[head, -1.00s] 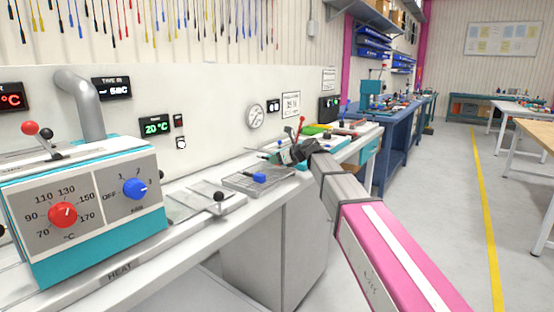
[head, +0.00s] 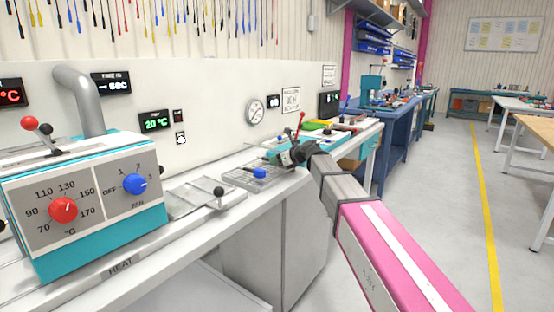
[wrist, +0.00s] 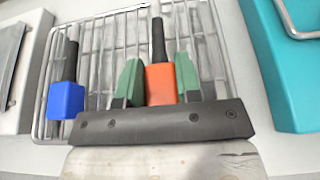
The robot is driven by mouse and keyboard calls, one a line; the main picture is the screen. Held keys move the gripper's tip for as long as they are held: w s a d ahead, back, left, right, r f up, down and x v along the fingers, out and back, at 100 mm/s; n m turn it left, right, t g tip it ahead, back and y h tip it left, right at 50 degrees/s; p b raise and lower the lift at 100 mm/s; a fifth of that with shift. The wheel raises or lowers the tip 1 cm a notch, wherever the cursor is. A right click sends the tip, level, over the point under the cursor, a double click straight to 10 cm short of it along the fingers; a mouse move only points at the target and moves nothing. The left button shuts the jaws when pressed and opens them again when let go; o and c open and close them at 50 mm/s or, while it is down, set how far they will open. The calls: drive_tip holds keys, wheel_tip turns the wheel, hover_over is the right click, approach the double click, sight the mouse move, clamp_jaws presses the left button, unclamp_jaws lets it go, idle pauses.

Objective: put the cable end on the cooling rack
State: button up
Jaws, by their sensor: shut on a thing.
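My gripper (wrist: 159,82) has green fingers shut on an orange cable end (wrist: 161,86) with a black sleeve. In the wrist view the orange end is over the wire cooling rack (wrist: 98,58); I cannot tell whether it touches the wires. A blue cable end (wrist: 66,99) with a black sleeve lies on the rack's left side. In the head view my gripper (head: 287,157) is at the far right end of the rack (head: 238,180), just beyond the blue cable end (head: 260,173). The orange end is not clearly visible there.
A teal heater box (head: 85,205) with red and blue knobs stands at the left of the bench. A flat metal plate with a black-knobbed lever (head: 219,192) lies between it and the rack. A teal object (wrist: 290,70) sits close right of the rack.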

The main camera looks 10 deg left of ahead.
drive_tip(key=shift+f, duration=0.25)
drive_tip(key=o, duration=1)
drive_tip(key=shift+f, duration=0.1)
drive_tip(key=shift+d, duration=0.1)
drive_tip(key=v, duration=1)
drive_tip(key=shift+s+d, duration=0.1)
drive_tip(key=shift+s, duration=0.1)
wheel_tip(320, 180, up, 11)
drive_tip(key=shift+d, duration=0.1)
